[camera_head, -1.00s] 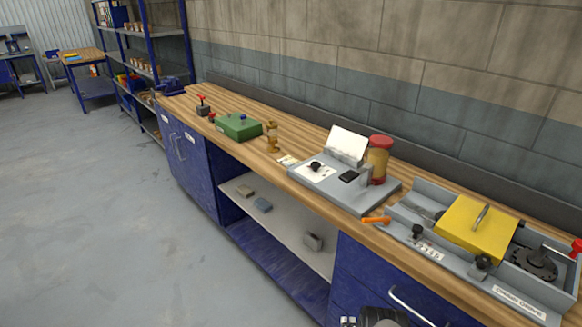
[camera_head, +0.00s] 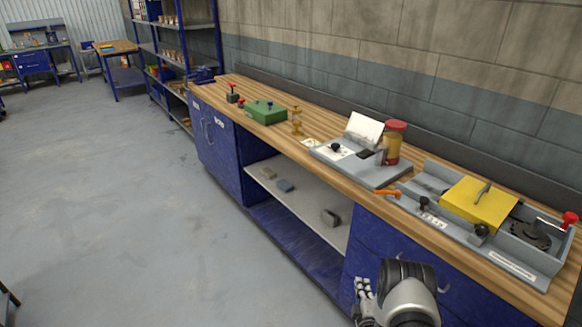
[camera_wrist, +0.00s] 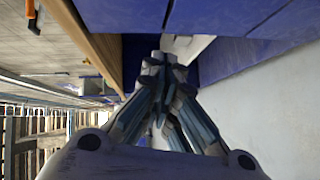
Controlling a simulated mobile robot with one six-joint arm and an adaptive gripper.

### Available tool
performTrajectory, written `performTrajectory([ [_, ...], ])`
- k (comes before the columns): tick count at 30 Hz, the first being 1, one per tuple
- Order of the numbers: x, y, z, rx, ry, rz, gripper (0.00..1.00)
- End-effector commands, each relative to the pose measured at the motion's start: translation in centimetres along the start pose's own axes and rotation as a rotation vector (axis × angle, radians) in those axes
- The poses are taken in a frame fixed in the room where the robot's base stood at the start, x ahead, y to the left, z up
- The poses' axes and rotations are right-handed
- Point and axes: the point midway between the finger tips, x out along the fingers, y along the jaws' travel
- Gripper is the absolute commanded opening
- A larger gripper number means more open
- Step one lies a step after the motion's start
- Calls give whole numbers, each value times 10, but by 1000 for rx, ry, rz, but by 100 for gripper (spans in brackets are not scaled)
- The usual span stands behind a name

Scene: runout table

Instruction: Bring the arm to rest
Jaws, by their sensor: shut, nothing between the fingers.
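My gripper shows in the wrist view (camera_wrist: 163,65), its two fingers closed together with nothing between them. Part of my arm shows at the bottom of the head view, in front of the blue cabinet drawers (camera_head: 385,240) and below the bench top. The workbench (camera_head: 345,190) has a wooden top and runs from lower right to upper left.
On the bench stand a grey tray with a yellow cover (camera_head: 480,204), a grey fixture plate (camera_head: 365,168), a red-topped jar (camera_head: 393,143), an orange handle (camera_head: 387,194) and a green box (camera_head: 264,112). Several small blocks lie on the open shelf (camera_head: 305,205). The floor (camera_head: 120,200) at left is clear.

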Motion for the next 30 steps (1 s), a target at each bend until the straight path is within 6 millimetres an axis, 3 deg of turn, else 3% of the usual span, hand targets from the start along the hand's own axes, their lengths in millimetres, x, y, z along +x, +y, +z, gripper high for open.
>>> performTrajectory([
  [1, 12, 23, -5, 23, 1, -11, 0],
  [3, 26, 50, -12, 70, -4, -48, 0],
  [7, 42, 107, -27, 173, -26, -129, 0],
  [11, 43, 162, -45, 278, -57, -211, 0],
  [14, 32, 204, -58, 360, -90, -270, 0],
  [17, 13, 242, -71, 442, -128, -326, 0],
  [23, -48, 308, -96, 607, -219, -431, 0],
  [30, -154, 359, -118, 804, -354, -545, 0],
])
